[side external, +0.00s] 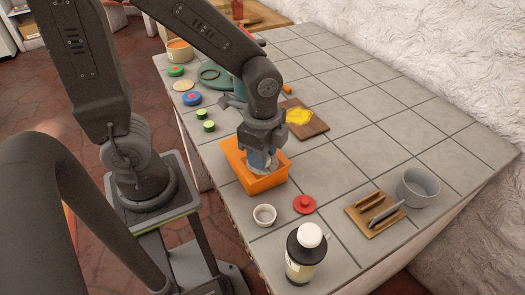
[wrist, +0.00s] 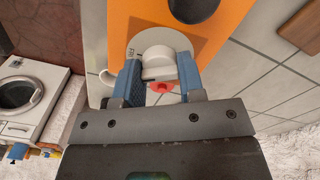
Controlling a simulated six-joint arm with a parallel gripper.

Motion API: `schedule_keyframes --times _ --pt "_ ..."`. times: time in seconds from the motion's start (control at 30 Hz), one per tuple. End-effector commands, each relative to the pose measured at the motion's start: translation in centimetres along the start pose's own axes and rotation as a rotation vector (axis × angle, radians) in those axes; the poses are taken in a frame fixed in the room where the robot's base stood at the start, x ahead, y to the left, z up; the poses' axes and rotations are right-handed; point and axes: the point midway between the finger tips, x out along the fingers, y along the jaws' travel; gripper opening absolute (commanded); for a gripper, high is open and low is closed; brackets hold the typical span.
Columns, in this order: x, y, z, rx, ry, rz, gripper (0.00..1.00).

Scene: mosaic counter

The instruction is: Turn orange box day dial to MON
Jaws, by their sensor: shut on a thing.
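The orange box (side external: 240,165) sits on the tiled counter, below my gripper (side external: 259,160). In the wrist view the orange box (wrist: 232,28) fills the top. Its dial is a pale round plate with a raised white knob (wrist: 160,66) near the box's edge. My gripper (wrist: 160,76) has its blue fingers on either side of the knob, shut on it. A dark round part (wrist: 193,8) is on the box beyond the dial.
A small white cup (side external: 265,215), a red lid-like piece (side external: 304,204) and a dark bottle with a white cap (side external: 304,255) stand in front of the box. A wooden board with yellow food (side external: 300,117) is behind. A grey bowl (side external: 417,187) is at right.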

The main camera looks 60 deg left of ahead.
Motion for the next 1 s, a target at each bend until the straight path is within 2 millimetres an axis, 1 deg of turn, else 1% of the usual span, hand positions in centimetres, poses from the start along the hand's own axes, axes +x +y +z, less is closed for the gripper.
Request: schedule_keyframes --times 0.47,1.0 --pt "-0.02 -0.01 -0.01 -0.295 0.0 0.0 0.13" --pt "-0.02 -0.01 -0.01 -0.676 0.0 0.0 0.13"
